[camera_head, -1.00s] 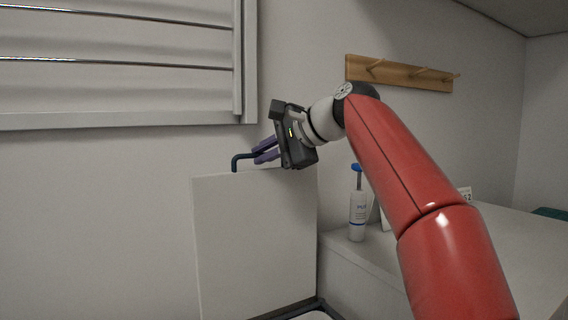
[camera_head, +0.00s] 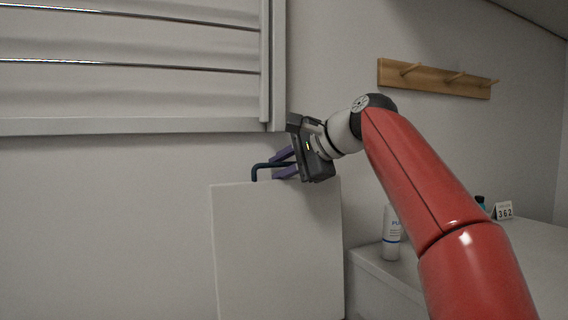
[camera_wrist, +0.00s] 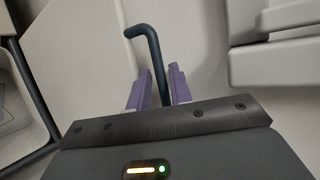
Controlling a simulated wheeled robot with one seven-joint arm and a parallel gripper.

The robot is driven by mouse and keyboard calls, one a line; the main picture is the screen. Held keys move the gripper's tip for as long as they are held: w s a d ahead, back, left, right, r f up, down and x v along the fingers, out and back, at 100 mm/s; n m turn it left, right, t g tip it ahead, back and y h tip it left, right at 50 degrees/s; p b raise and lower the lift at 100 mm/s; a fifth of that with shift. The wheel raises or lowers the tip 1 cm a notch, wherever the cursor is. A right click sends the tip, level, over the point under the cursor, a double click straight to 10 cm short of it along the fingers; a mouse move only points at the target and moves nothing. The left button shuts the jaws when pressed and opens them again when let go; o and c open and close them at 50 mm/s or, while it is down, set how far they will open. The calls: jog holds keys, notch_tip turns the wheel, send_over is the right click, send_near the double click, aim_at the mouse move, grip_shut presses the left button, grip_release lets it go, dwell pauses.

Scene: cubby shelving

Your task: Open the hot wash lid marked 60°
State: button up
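The lid (camera_head: 278,250) is a white panel standing nearly upright near the wall, with a dark blue bent bar handle (camera_head: 256,172) at its top edge. No 60° mark is visible on the side I see. My gripper (camera_head: 284,163) is at the lid's top edge, its two purple fingers apart on either side of the handle. In the wrist view the handle (camera_wrist: 150,50) runs between the fingers (camera_wrist: 161,85), with a slim gap beside it. Firm contact is not clear.
A slatted white rack (camera_head: 130,60) hangs on the wall at upper left. A wooden peg rail (camera_head: 434,79) is on the wall at right.

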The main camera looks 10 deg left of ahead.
jog(key=shift+f, duration=0.15)
jog(key=v, duration=0.8)
